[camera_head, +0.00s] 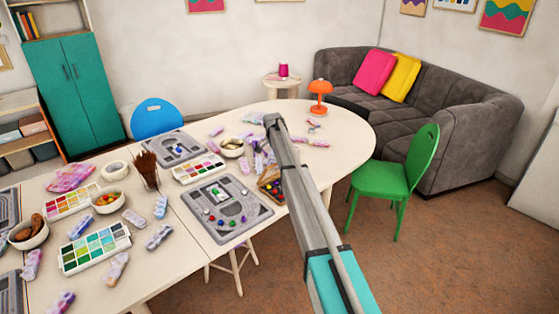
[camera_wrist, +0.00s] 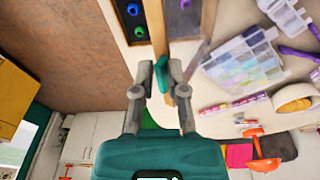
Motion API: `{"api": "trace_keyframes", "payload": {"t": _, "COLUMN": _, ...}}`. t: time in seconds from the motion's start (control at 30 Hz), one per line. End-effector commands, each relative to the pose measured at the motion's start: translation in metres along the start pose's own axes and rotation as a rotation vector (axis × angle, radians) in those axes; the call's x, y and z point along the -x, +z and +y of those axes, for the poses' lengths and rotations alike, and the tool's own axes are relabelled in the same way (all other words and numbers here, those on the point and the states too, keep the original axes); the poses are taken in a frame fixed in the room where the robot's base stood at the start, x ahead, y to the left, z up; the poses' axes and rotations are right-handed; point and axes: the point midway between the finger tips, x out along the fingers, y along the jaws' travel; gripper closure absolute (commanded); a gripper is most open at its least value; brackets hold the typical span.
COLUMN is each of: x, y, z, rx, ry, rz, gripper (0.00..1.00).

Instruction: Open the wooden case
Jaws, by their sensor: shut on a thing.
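The wooden case (camera_head: 270,187) lies at the table's near edge in the head view, partly hidden behind my arm. Small coloured beads show in it. In the wrist view the case (camera_wrist: 157,30) is at the top, cut off by the frame, with green and blue beads left of a wooden strip and a purple bead in a dark compartment to its right. My gripper (camera_wrist: 160,77) is shut on a narrow wooden part of the case at the lower end of that strip. How far the lid stands open I cannot tell. My gripper is hidden in the head view.
A grey bead board (camera_head: 262,211) lies just left of the case. A paint palette (camera_head: 198,167) and a white bowl (camera_head: 232,152) are behind. A green chair (camera_head: 393,175) stands to the right, and an orange lamp (camera_head: 319,88) stands on the table's far side.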

Motion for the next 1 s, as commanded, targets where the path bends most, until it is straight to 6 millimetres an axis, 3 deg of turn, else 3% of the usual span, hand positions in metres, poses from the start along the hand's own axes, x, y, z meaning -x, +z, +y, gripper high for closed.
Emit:
{"api": "trace_keyframes", "payload": {"t": 0.23, "x": 0.007, "y": -0.001, "z": -0.017, "rx": 0.011, "ry": 0.076, "rz": 0.007, "gripper": 1.00}}
{"api": "trace_keyframes", "payload": {"t": 0.77, "x": 0.009, "y": 0.000, "z": -0.020, "rx": 0.014, "ry": 0.108, "rz": 0.010, "gripper": 1.00}}
{"api": "trace_keyframes", "payload": {"t": 1.0, "x": 0.011, "y": -0.001, "z": -0.032, "rx": 0.021, "ry": 0.157, "rz": 0.013, "gripper": 1.00}}
